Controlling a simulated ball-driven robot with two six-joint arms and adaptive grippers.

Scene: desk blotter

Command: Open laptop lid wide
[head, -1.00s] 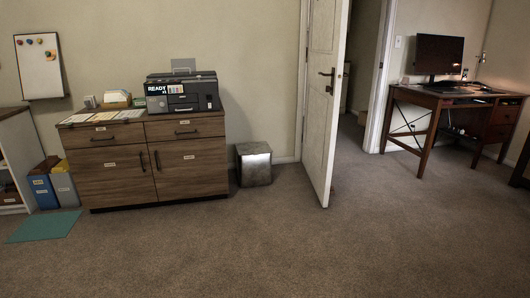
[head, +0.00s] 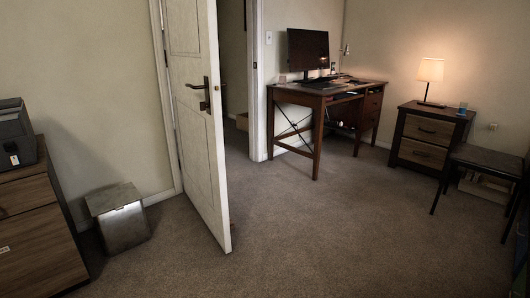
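A wooden desk (head: 312,98) stands against the back wall, right of the open door. A dark monitor (head: 308,48) stands upright on it. A flat dark item (head: 322,84) lies on the desktop in front of the monitor. It is too small to tell whether it is a laptop or whether it has a lid. Neither of my grippers shows in the head view.
An open white door (head: 200,130) juts into the room on the left. A metal bin (head: 120,222) and a wooden cabinet (head: 38,245) stand left of it. A nightstand (head: 428,135) with a lit lamp (head: 430,72) and a dark chair (head: 490,160) stand right. Carpet (head: 330,230) ahead is clear.

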